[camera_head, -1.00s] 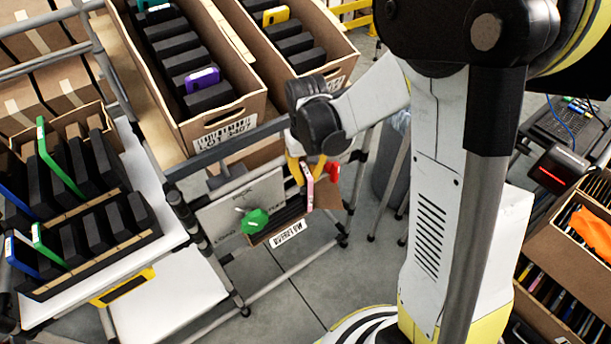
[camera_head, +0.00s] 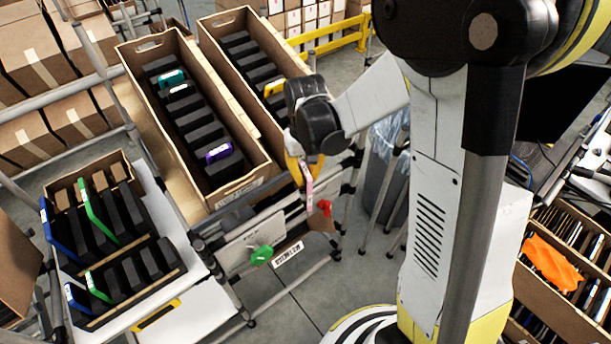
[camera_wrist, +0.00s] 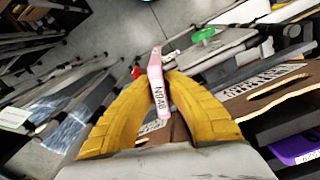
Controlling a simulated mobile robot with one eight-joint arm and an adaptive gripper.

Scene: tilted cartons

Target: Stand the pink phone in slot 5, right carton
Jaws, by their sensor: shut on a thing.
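My gripper (camera_head: 304,178) is shut on the pink phone (camera_head: 308,190). In the wrist view the pink phone (camera_wrist: 154,85) stands between the two yellow fingers (camera_wrist: 158,95), its label facing the camera and its top edge sticking out past them. In the head view the gripper hangs just in front of the near end of the right carton (camera_head: 262,105), outside it. The right carton holds a row of black dividers and a yellow phone (camera_head: 274,88); my wrist hides part of its near end. The slot numbers are not legible.
The left carton (camera_head: 165,120) holds black dividers, a teal phone (camera_head: 172,78) and a purple phone (camera_head: 219,152). A rack with green and blue phones stands at left (camera_head: 127,265). Green (camera_head: 262,255) and red (camera_head: 325,207) knobs sit on the stand below the gripper.

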